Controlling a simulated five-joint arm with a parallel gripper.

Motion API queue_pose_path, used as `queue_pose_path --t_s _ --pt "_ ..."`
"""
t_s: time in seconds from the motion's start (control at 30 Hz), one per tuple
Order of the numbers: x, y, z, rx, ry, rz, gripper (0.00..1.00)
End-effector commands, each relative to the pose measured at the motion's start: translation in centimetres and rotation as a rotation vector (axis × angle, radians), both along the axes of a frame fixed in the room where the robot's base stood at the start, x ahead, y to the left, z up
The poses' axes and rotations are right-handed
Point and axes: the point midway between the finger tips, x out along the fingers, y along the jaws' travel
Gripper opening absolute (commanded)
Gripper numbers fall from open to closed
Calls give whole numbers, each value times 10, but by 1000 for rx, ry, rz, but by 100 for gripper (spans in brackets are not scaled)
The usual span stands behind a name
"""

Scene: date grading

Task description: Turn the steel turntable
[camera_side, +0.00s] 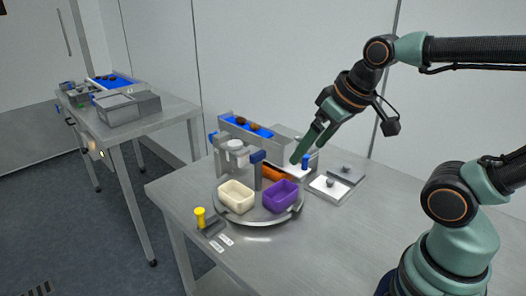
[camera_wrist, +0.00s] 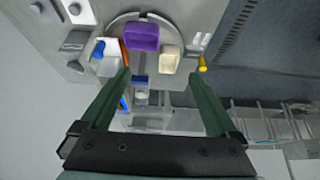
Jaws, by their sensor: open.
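The steel turntable (camera_side: 262,222) is a round disc on the steel table. It bears a cream tub (camera_side: 236,199) at left front and a purple tub (camera_side: 281,197) at right front. A dark post with a blue top (camera_side: 257,157) stands behind the tubs. My gripper (camera_side: 306,154) is above and behind the disc's right side, pointing down. In the wrist view my gripper (camera_wrist: 158,76) is open, with nothing between its green fingers. The turntable rim (camera_wrist: 120,21), purple tub (camera_wrist: 141,37) and cream tub (camera_wrist: 171,59) lie beyond the fingertips. Part of the disc is hidden.
A yellow-topped peg (camera_side: 200,217) stands at left front of the disc. An orange cylinder (camera_side: 276,173) and a blue peg (camera_side: 305,161) are below my gripper. A blue belt with dark dates (camera_side: 245,125) is behind. White plates (camera_side: 328,187) lie right. The table's right front is clear.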

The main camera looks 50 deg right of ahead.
Motion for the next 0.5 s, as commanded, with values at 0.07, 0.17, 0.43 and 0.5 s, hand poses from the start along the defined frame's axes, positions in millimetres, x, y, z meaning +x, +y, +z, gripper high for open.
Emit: queue_pose_path --t_s 0.07,0.17,0.43,0.5 --pt "0 0 0 0 0 0 95" --pt "0 0 0 0 0 0 95" --pt "18 -3 15 -4 47 -1 95" --pt "30 -5 23 -7 81 -2 95"
